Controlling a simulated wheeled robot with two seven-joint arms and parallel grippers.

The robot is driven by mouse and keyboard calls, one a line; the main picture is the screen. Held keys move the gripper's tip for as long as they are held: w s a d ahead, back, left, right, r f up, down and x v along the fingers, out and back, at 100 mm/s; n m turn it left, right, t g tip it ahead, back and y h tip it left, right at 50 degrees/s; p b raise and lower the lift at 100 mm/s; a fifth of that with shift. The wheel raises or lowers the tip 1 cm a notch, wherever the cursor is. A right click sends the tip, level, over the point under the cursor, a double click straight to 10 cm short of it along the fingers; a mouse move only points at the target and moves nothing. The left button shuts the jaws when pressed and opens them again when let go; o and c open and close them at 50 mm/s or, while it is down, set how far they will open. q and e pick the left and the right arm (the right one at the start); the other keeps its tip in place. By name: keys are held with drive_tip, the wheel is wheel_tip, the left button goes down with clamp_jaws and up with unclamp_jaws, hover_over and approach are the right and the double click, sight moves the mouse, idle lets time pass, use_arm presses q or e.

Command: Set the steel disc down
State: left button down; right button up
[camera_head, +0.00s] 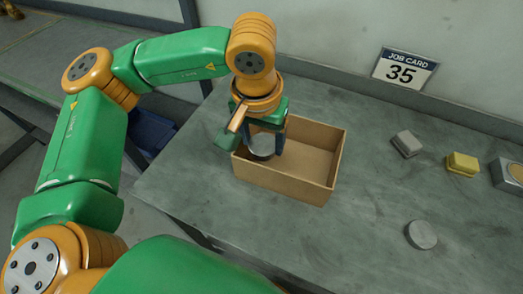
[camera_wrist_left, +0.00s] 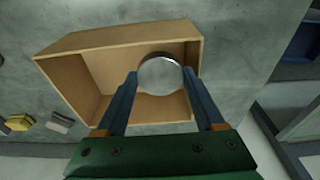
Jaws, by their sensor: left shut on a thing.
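My left gripper (camera_head: 264,147) is shut on a round, shiny steel disc (camera_head: 261,149). In the left wrist view the steel disc (camera_wrist_left: 160,75) sits between the two blue fingers of the left gripper (camera_wrist_left: 160,78). The disc appears over the left end of an open tan cardboard box (camera_head: 331,165), overlapping its near-left wall. How high it is above the box floor I cannot tell. The box (camera_wrist_left: 60,77) also shows behind the disc in the left wrist view, and its visible floor is bare. My right gripper is out of view.
The box stands on a grey workbench (camera_head: 370,240). A grey round disc (camera_head: 421,234) lies on the right. Behind it are a grey block (camera_head: 407,144), a yellow block (camera_head: 462,163) and a grey box-shaped item (camera_head: 508,175). A job card sign (camera_head: 404,69) reads 35.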

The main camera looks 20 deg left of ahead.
sight(264, 160)
use_arm(q)
drive_tip(key=f, duration=0.4)
drive_tip(key=f+p, duration=0.1)
drive_tip(key=f, duration=0.1)
drive_tip(key=shift+d+f, duration=0.25)
drive_tip(key=shift+d, duration=0.05)
drive_tip(key=shift+f, duration=0.35)
drive_tip(key=shift+f+b, duration=0.2)
drive_tip(key=shift+b, duration=0.2)
drive_tip(key=shift+c, duration=1.4)
unclamp_jaws()
drive_tip(key=shift+r, duration=0.1)
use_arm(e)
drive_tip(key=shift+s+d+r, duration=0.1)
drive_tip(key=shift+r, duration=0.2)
use_arm(q)
drive_tip(key=shift+r+p, duration=0.35)
drive_tip(key=r, duration=0.3)
drive_tip(key=s+r+b, duration=0.1)
drive_tip(key=r, duration=0.3)
drive_tip(key=s+r, duration=0.1)
drive_tip(key=r, duration=0.3)
drive_tip(key=shift+r+b, duration=0.25)
drive_tip(key=shift+b, duration=0.05)
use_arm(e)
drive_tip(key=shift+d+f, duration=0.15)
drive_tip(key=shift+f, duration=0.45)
